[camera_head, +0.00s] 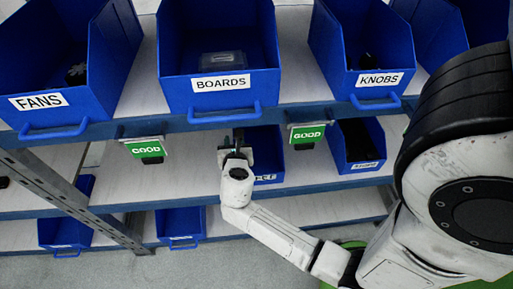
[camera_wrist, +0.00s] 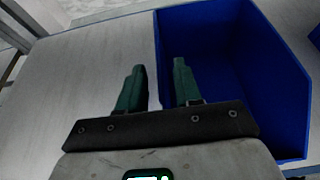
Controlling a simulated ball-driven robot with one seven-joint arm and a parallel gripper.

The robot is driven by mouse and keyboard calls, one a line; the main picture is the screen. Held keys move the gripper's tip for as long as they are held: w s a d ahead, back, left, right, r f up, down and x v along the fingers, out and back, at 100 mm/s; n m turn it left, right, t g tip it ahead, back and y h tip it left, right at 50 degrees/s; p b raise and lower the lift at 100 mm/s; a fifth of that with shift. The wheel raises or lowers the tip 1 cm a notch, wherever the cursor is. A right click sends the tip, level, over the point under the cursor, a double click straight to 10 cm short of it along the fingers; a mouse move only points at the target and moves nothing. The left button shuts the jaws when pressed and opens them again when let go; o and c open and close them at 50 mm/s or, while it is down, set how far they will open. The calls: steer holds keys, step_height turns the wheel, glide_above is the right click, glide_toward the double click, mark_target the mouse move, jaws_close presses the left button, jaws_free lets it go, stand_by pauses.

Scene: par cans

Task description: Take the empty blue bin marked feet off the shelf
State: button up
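A blue bin (camera_head: 265,150) stands on the middle shelf, its front label partly hidden by my gripper and not fully legible. The wrist view shows this bin (camera_wrist: 235,75) at the right, and the part of its inside I see is empty. My gripper (camera_head: 236,143) is at the bin's left side. In the wrist view my gripper (camera_wrist: 158,64) is open, with one dark green finger left of the bin's left wall edge and the other to its right, over the bin's inside. I cannot tell whether the fingers touch the wall.
Bins marked FANS (camera_head: 70,108), BOARDS (camera_head: 220,92) and KNOBS (camera_head: 372,85) fill the shelf above. Another blue bin (camera_head: 358,150) stands to the right on the middle shelf. Green GOOD tags (camera_head: 146,148) hang from the upper shelf edge. The middle shelf (camera_wrist: 90,60) is bare left of the bin.

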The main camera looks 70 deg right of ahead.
steer(key=shift+x, duration=1.45)
steer(key=shift+s, duration=0.1)
steer(key=shift+c, duration=0.2)
jaws_close()
